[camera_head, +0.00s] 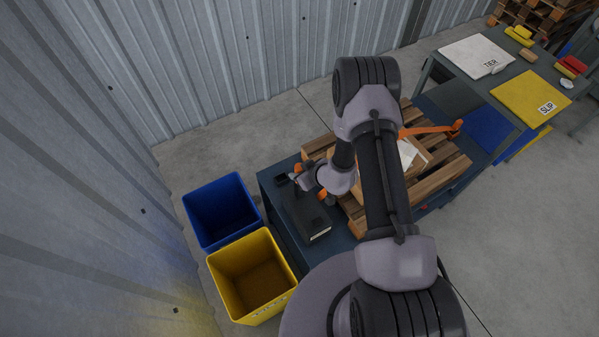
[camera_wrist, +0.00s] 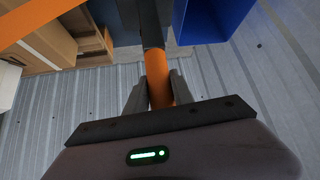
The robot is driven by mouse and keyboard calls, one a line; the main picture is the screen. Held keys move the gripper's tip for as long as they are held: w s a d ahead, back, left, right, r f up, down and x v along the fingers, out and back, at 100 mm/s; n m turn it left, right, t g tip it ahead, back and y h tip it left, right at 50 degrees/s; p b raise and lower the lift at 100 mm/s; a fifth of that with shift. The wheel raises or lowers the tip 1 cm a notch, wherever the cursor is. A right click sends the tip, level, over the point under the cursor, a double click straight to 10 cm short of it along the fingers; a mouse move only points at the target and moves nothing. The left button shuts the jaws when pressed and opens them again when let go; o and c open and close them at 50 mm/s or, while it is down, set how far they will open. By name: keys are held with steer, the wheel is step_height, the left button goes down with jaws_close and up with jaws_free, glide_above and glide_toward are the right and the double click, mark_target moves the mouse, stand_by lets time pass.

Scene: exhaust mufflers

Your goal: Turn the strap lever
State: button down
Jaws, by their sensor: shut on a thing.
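The strap lever shows in the wrist view as an orange round bar (camera_wrist: 159,86) below a dark grey piece. My gripper (camera_wrist: 158,92) is shut on this orange bar, with one grey finger on each side of it. In the head view my gripper (camera_head: 296,178) is at the left end of the pallet, above the dark table, and mostly hides the lever. An orange strap (camera_head: 430,130) runs over the pallet and a cardboard box (camera_head: 420,158); my arm covers the middle of the load.
A blue bin (camera_head: 222,208) and a yellow bin (camera_head: 252,275) stand on the floor left of the table. A dark box-like device (camera_head: 310,220) lies on the table beside the wooden pallet (camera_head: 450,170). A second table with mats stands at the upper right.

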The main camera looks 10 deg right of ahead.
steer(key=c, duration=1.1)
jaws_free()
steer(key=shift+w, duration=0.15)
steer(key=shift+r, duration=0.1)
steer(key=p+v, duration=0.2)
steer(key=v, duration=1.5)
steer(key=shift+s, duration=0.2)
steer(key=shift+d, duration=0.1)
